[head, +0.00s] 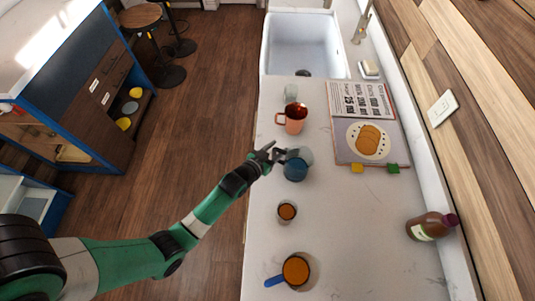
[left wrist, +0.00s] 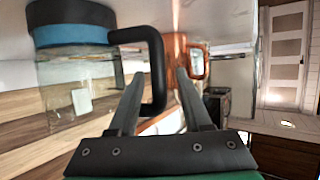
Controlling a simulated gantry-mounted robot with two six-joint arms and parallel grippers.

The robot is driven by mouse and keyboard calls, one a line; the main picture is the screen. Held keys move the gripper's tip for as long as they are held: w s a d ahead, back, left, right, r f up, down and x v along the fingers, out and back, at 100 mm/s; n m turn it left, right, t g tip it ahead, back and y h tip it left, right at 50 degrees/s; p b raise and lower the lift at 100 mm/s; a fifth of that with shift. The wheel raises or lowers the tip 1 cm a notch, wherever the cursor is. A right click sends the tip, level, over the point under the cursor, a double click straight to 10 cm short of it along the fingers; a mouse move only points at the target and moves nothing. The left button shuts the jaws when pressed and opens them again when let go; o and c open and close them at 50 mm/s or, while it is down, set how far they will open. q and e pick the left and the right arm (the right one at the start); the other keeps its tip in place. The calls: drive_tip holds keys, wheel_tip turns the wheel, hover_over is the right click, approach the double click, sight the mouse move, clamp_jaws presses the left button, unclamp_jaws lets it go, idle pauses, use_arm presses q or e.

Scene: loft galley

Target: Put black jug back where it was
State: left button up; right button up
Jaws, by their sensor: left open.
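The jug (head: 295,171) stands on the white counter, clear-walled with a blue part. In the left wrist view, which looks upside down, the jug (left wrist: 75,35) shows a dark band, a blue band, clear walls and a black handle (left wrist: 157,75). My left gripper (head: 273,154) is at the jug's left side in the head view. In the left wrist view its open fingers (left wrist: 158,95) lie on either side of the handle, with gaps showing. Whether either finger touches the handle I cannot tell. My right gripper is not in view.
A copper mug (head: 293,120) and a clear glass (head: 290,92) stand beyond the jug. A small brown-topped cup (head: 287,211) and a blue-handled cup (head: 296,269) stand nearer. An open book (head: 350,148) and brown bottle (head: 428,227) are right. The counter's front right is clear.

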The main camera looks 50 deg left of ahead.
use_arm(q)
drive_tip(key=p+v, duration=0.1)
drive_tip(key=v, duration=0.9)
drive_tip(key=shift+s+p, duration=0.35)
drive_tip(key=shift+p, duration=0.05)
drive_tip(key=shift+d+r, duration=0.1)
drive_tip(key=w+d+r+m+t+h, duration=0.1)
drive_tip(key=w+d+r+t, duration=0.2)
drive_tip(key=r, duration=0.9)
drive_tip(key=w+d+r+t, duration=0.15)
drive_tip(key=w+r, duration=0.35)
drive_tip(key=r, duration=0.7)
drive_tip(key=w+d+r+m+t+h, duration=0.1)
drive_tip(key=w+r+t, duration=0.3)
drive_tip(key=r, duration=0.9)
drive_tip(key=s+d+r+m+t+h, duration=0.15)
drive_tip(key=s+r, duration=0.25)
drive_tip(key=r, duration=0.5)
drive_tip(key=s+d+r+t+h, duration=0.1)
drive_tip(key=s+d+r+t, duration=0.2)
drive_tip(key=r, duration=0.5)
drive_tip(key=s+d+r+m+t+h, duration=0.1)
drive_tip(key=s+d+r+t+h, duration=0.2)
drive_tip(key=r, duration=0.6)
wheel_tip(320, 180, up, 15)
drive_tip(key=g+y+p, duration=0.1)
drive_tip(key=p, duration=1.4)
drive_tip(key=shift+s+g, duration=0.25)
drive_tip(key=shift+g, duration=0.05)
